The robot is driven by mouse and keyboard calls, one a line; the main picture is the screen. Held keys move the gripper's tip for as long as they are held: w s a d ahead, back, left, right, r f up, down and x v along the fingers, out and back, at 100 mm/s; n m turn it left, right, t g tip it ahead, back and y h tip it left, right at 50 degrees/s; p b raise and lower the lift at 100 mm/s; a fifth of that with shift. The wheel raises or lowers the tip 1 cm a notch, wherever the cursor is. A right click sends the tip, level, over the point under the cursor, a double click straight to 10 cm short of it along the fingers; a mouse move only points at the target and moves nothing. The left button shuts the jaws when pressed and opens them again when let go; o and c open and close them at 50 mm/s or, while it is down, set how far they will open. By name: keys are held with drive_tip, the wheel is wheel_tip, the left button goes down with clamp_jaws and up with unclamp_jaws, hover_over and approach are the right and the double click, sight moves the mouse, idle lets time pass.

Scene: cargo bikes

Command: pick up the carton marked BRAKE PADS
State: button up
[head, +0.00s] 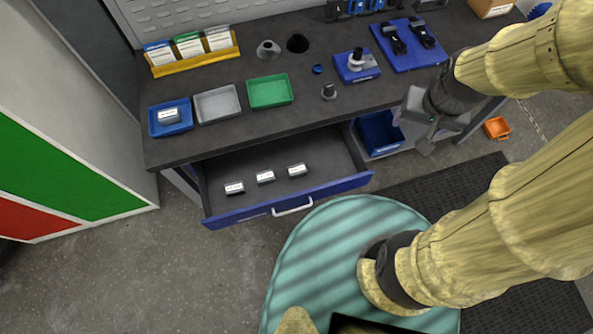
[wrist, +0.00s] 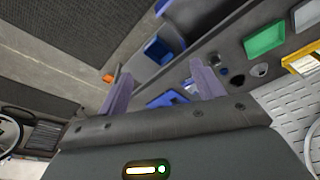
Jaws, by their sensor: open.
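Three small white-labelled cartons lie in a row in the open drawer (head: 215,213): a left one (head: 234,188), a middle one (head: 265,177) and a right one (head: 297,170). Another such carton (head: 169,115) lies in the blue tray (head: 156,127) on the bench. The lettering is too small to read, so I cannot tell which is marked BRAKE PADS. My gripper (head: 415,132) is at the bench's front edge, right of the drawer and well away from the cartons. In the wrist view its jaws (wrist: 161,82) are apart with nothing between them.
A grey tray (head: 218,104) and a green tray (head: 270,91) stand on the bench, with a blue fixture (head: 357,66) and a blue mat (head: 409,45) farther right. A blue bin (head: 379,133) is under the bench. An orange bin (head: 497,128) is on the floor.

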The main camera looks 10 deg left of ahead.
sight(297, 171)
drive_tip(key=a+f+m+g+b, duration=0.1)
drive_tip(key=f+b, duration=0.2)
drive_tip(key=f, duration=0.1)
drive_tip(key=a+f+m+y+b, duration=0.1)
drive_tip(key=f+b, duration=0.2)
drive_tip(key=f, duration=0.1)
drive_tip(key=w+a+f+m+g+b, duration=0.1)
drive_tip(key=f+b, duration=0.3)
drive_tip(key=f, duration=0.1)
drive_tip(key=shift+w+g+y, duration=0.1)
drive_tip(key=shift+g+y, duration=0.2)
drive_tip(key=w+a+f+m+g+y+b, duration=0.1)
drive_tip(key=w+a+f+m+y+b, duration=0.1)
drive_tip(key=a+f+b, duration=0.3)
drive_tip(key=w+a+f+m+g+y+b, duration=0.2)
drive_tip(key=a+f+m+y+b, duration=0.3)
drive_tip(key=f+b, duration=0.9)
drive_tip(key=w+a+f+m+g+y+b, duration=0.1)
drive_tip(key=w+a+f+m+y+b, duration=0.2)
drive_tip(key=a+f+b, duration=0.3)
drive_tip(key=shift+w+a+f+m+b, duration=0.2)
drive_tip(key=shift+f+b, duration=0.4)
drive_tip(key=shift+f, duration=0.55)
drive_tip(key=shift+w+d+f+m+b, duration=0.2)
drive_tip(key=shift+f+b, duration=0.45)
drive_tip(key=shift+f, duration=0.45)
drive_tip(key=shift+w+a+f+b, duration=0.1)
drive_tip(key=shift+w+f+b, duration=0.2)
drive_tip(key=shift+f+b, duration=0.6)
